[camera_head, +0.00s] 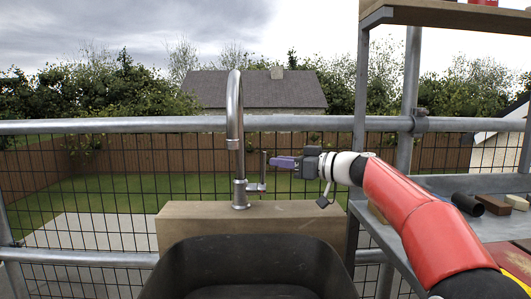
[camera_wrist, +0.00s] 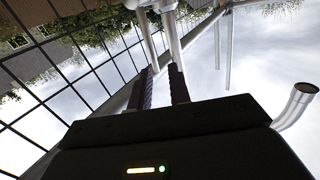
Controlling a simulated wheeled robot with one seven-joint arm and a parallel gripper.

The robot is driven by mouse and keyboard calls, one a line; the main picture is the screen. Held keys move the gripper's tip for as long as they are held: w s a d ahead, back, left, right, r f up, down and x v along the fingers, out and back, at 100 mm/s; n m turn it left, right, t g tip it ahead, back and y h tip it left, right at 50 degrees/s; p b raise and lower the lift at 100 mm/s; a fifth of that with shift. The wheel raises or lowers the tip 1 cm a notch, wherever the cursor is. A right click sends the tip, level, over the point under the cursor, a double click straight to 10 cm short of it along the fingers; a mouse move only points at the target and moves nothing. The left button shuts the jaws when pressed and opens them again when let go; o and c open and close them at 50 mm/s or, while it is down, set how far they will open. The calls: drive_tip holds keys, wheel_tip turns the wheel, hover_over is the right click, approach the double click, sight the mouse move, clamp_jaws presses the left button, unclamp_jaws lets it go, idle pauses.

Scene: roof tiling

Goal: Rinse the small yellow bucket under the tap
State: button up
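The metal tap (camera_head: 235,130) stands on a wooden block behind the dark basin (camera_head: 200,252), its tall neck curving over. Its upright lever (camera_head: 263,166) is on the right side. My gripper (camera_head: 271,162) points left, with its purple fingertips close to the lever. In the wrist view, my gripper (camera_wrist: 161,70) has its two dark fingers apart, with metal parts of the tap just beyond the tips. I cannot tell whether a finger touches the lever. The spout end (camera_wrist: 301,92) shows at the right there. I cannot make out the small yellow bucket in either view.
A shelf unit on the right has a high wooden board (camera_head: 450,14) and a lower shelf with a dark tube (camera_head: 467,204) and small blocks (camera_head: 495,204). A scaffold rail (camera_head: 110,126) and wire mesh run behind the basin. No running water is visible.

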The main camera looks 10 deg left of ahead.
drive_tip(key=w+a, duration=0.1)
drive_tip(key=w, duration=0.1)
drive_tip(key=p, duration=0.3)
hover_over(261, 183)
drive_tip(key=w, duration=0.1)
drive_tip(key=shift+a+r, duration=0.15)
drive_tip(key=shift+r, duration=0.15)
drive_tip(key=shift+w+a+f, duration=0.1)
drive_tip(key=shift+a, duration=0.25)
clamp_jaws()
